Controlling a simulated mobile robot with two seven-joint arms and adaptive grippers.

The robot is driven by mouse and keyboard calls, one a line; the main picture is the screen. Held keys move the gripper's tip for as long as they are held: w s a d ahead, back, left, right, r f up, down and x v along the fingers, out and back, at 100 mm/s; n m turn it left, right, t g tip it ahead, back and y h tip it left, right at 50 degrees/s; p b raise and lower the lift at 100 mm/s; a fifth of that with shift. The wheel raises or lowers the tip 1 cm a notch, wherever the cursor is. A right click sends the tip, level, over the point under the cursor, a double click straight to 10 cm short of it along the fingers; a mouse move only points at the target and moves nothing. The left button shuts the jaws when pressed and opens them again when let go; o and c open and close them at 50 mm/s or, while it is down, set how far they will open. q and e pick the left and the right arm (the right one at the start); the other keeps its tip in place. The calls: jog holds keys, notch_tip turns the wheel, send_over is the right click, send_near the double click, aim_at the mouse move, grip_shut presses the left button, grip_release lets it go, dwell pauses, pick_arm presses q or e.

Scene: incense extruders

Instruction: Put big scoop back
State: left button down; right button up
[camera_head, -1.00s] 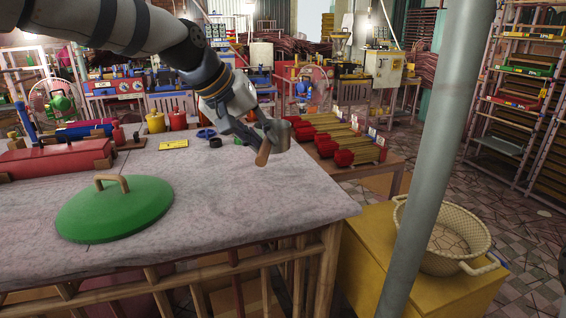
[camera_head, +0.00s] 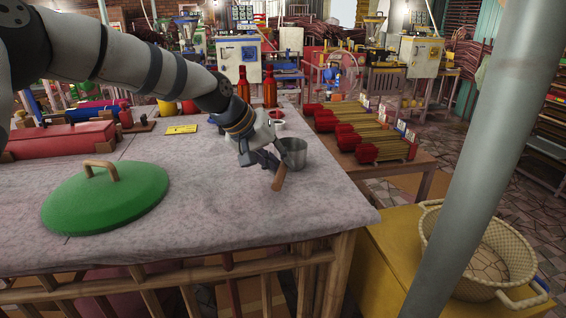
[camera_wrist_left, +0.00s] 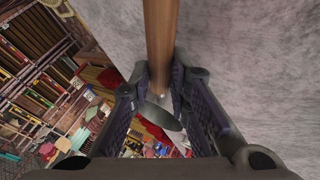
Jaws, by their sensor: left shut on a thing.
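The big scoop has a grey metal cup (camera_head: 294,152) and a brown wooden handle (camera_head: 280,178). My left gripper (camera_head: 272,160) is shut on the scoop where the handle meets the cup. The scoop is over the right part of the cloth-covered table (camera_head: 235,210), with the cup's mouth upward; I cannot tell whether it touches the cloth. In the left wrist view the handle (camera_wrist_left: 160,35) runs up from between the fingers (camera_wrist_left: 160,90). Part of the metal (camera_wrist_left: 160,115) shows behind them. My right gripper is not in view.
A green lid (camera_head: 105,200) lies on the table at left, with a red box (camera_head: 60,140) behind. Red bottles (camera_head: 270,88) stand behind my arm. Red-ended bundles (camera_head: 365,130) lie on a side table. A grey pole (camera_head: 455,160) and basket (camera_head: 490,260) are at right.

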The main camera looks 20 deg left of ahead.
pick_arm(q)
jog(key=shift+w+a+r, duration=0.1)
jog(key=shift+w, duration=0.2)
jog(key=c, duration=1.5)
grip_release()
jog(key=shift+w, duration=0.2)
jog(key=shift+s, duration=0.15)
jog(key=p+v, duration=0.2)
jog(key=v, duration=1)
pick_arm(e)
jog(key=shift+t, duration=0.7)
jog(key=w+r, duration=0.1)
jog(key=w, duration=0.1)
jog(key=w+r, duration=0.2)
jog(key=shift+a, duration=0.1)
